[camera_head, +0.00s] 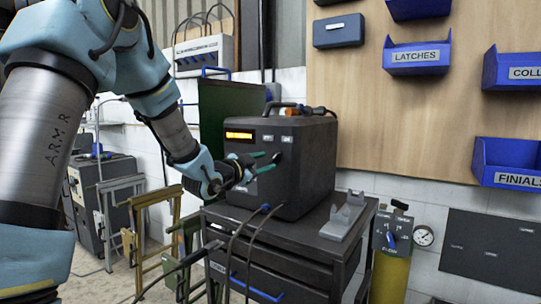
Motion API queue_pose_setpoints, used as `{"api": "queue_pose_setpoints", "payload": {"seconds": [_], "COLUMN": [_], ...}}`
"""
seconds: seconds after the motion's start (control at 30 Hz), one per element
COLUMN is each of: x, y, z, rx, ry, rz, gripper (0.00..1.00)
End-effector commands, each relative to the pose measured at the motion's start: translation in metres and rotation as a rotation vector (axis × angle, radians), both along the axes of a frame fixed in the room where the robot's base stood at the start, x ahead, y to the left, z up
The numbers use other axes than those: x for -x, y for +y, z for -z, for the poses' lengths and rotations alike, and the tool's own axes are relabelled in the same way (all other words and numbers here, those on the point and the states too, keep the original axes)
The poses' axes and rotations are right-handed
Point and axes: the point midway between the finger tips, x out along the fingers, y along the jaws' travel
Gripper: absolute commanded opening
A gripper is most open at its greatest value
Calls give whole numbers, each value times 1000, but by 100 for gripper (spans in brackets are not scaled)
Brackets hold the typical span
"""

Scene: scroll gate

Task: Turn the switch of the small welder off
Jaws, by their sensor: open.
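The small welder, a dark grey box (308,165), stands on a dark cart. Its front has a lit orange display (239,135) and small pale labels too small to read. A black switch knob (277,158) shows on the front at the fingertips. My gripper (266,162) reaches in from the left, its two teal fingers open and pointing at the knob. The knob lies by the finger ends; I cannot tell whether they touch it. The gripper hides part of the lower left front, and the knob's setting is not clear.
The cart (300,238) has blue-handled drawers, a grey bracket (343,215) on top and cables hanging in front. A yellow cylinder (390,275) with a blue-knobbed panel and gauge (424,236) stands to the right. Blue bins (418,55) hang on the wooden board. Metal stands (150,225) are at left.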

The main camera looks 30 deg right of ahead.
Motion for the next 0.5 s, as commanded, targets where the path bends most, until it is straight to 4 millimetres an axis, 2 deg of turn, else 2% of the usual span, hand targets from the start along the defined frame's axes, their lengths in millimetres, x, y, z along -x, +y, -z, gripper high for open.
{"api": "queue_pose_setpoints", "payload": {"seconds": [0.03,0.2,0.5], "x": [-4,-15,-20], "y": [-8,-26,-35], "z": [-2,-1,1], "rx": [0,-1,-1], "ry": [2,2,1], "rz": [2,0,-1], "gripper": [47,47,47]}}
